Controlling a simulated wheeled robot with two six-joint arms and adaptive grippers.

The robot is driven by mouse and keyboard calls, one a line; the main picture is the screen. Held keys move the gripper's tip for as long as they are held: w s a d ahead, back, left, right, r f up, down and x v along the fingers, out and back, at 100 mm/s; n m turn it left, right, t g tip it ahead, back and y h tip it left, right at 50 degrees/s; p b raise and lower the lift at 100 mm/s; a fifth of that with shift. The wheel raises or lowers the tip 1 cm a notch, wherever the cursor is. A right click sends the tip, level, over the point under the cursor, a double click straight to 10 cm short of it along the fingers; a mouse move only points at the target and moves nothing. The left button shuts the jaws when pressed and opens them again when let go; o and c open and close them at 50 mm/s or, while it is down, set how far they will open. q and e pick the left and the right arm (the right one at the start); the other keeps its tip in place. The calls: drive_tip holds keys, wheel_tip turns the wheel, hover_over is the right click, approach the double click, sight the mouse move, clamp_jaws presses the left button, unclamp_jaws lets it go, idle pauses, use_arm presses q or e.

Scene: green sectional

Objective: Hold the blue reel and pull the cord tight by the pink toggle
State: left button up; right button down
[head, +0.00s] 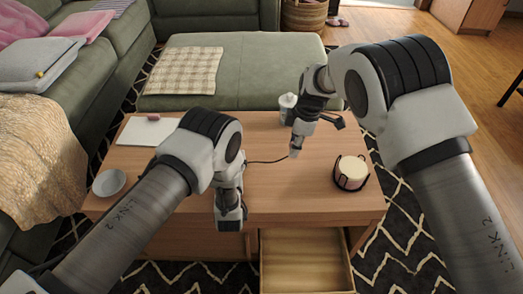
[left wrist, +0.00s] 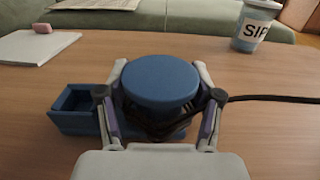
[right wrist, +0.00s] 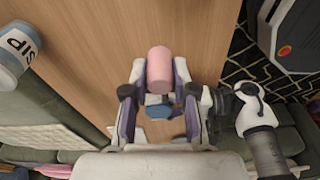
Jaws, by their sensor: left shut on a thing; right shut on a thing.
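The blue reel (left wrist: 160,82) stands between the fingers of my left gripper (left wrist: 160,115), which is shut on it over the table. Dark cord is wound below its round top, and the cord (left wrist: 275,99) leads off to the right. In the head view my left gripper (head: 231,212) hides the reel, and the cord (head: 268,162) runs with a slight curve to my right gripper (head: 294,153). The pink toggle (right wrist: 159,68) is held between the fingers of my right gripper (right wrist: 160,85), above the tabletop. A blue part (right wrist: 157,108), probably the reel, shows beyond it.
A blue open box (left wrist: 75,108) is beside the reel. The wooden table (head: 265,190) also bears a SIP cup (head: 287,104), a candle in a dark holder (head: 351,172), a white dish (head: 109,183) and a white pad (head: 138,132). A drawer (head: 305,262) stands open at the front.

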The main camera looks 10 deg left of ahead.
idle(0.4)
drive_tip(key=shift+f, duration=2.45)
drive_tip(key=shift+d, duration=0.1)
drive_tip(key=shift+d, duration=1.15)
drive_tip(key=shift+d, duration=1)
drive_tip(key=shift+d, duration=0.2)
drive_tip(key=shift+a, duration=0.1)
